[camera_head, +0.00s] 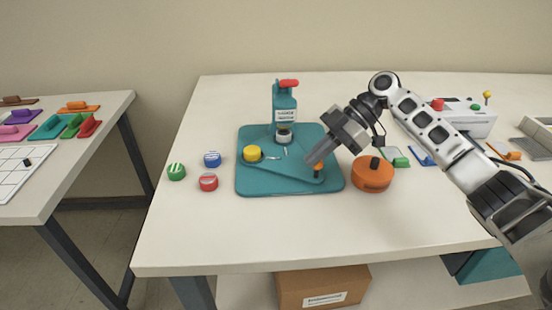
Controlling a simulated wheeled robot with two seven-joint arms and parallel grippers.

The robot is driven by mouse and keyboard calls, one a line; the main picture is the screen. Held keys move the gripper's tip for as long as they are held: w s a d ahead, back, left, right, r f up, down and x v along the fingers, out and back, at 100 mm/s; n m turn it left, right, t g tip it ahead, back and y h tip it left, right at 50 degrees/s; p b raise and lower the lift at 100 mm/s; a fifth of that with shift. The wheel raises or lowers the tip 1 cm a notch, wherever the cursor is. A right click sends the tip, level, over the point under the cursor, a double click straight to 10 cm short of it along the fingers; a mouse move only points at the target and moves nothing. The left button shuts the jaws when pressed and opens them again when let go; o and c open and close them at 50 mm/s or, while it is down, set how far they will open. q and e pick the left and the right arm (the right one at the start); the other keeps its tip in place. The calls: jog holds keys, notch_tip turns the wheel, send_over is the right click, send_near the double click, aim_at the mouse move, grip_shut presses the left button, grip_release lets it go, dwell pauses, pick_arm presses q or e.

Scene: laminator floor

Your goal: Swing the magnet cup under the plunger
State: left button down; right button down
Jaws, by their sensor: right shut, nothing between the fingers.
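The teal button press (250,185) stands on the table, with an upright column and a red handle (289,83) on top. The plunger (284,134) is a dark and silver round part low on the column. A yellow round piece (252,153) sits at the left of the base, to the left of the plunger; I cannot tell for sure which round part is the magnet cup. A teal swing arm (285,172) runs across the base to a small orange-topped post (318,168) at the right. My right gripper (313,157) is shut and empty, right by this post; contact is unclear. My left gripper is out of view.
Green (176,171), blue (212,159) and red (208,182) round pieces lie left of the press. An orange round container (372,174) stands close to its right. A white machine (467,117) is at the back right. The table front is clear.

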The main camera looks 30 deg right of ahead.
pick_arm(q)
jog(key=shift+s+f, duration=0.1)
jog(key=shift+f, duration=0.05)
pick_arm(e)
jog(key=shift+d, duration=0.15)
dwell(0.4)
